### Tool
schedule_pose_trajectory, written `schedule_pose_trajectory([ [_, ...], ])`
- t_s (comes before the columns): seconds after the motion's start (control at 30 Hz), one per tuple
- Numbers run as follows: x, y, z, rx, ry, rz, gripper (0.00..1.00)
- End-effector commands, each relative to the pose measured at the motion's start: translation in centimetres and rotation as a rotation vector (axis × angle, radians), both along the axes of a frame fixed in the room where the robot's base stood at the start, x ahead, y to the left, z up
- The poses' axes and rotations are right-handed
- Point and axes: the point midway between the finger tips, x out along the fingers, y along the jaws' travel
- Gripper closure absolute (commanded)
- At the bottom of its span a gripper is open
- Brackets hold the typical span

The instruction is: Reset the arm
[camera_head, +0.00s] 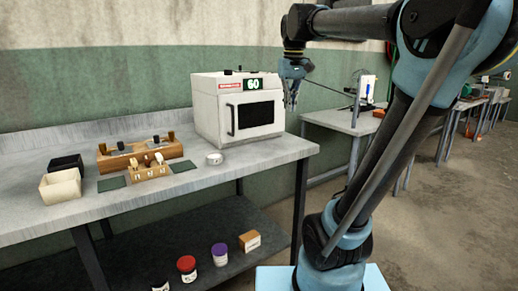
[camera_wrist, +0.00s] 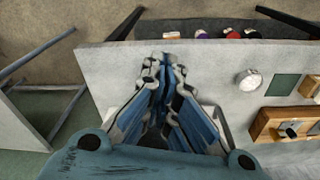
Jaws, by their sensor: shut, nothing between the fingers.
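My gripper (camera_head: 292,98) shows at the end of my raised arm in the head view, in front of the right side of the white oven (camera_head: 211,106) and above the bench. In the wrist view my gripper (camera_wrist: 162,65) points down over the grey bench top (camera_wrist: 110,65). Its fingers come together at the tips and hold nothing. My arm is bent, with its blue and black links filling the right of the head view.
The bench (camera_head: 40,219) carries the oven, a small white round dish (camera_head: 214,158), wooden holders (camera_head: 140,151), a cream box (camera_head: 60,187) and a black box (camera_head: 66,163). Several jars, one with a red lid (camera_head: 186,264), stand on the lower shelf. Another table (camera_head: 342,121) stands behind my arm.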

Motion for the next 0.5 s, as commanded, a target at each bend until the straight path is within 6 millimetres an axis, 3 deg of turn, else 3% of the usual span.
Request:
schedule_pose_trajectory([
  [0.2,-5.2,-3.2,-7.9,0.007,-0.027,-0.084,1.00],
  [0.5,-12.5,-6.3,-19.9,0.015,-0.065,-0.196,1.00],
])
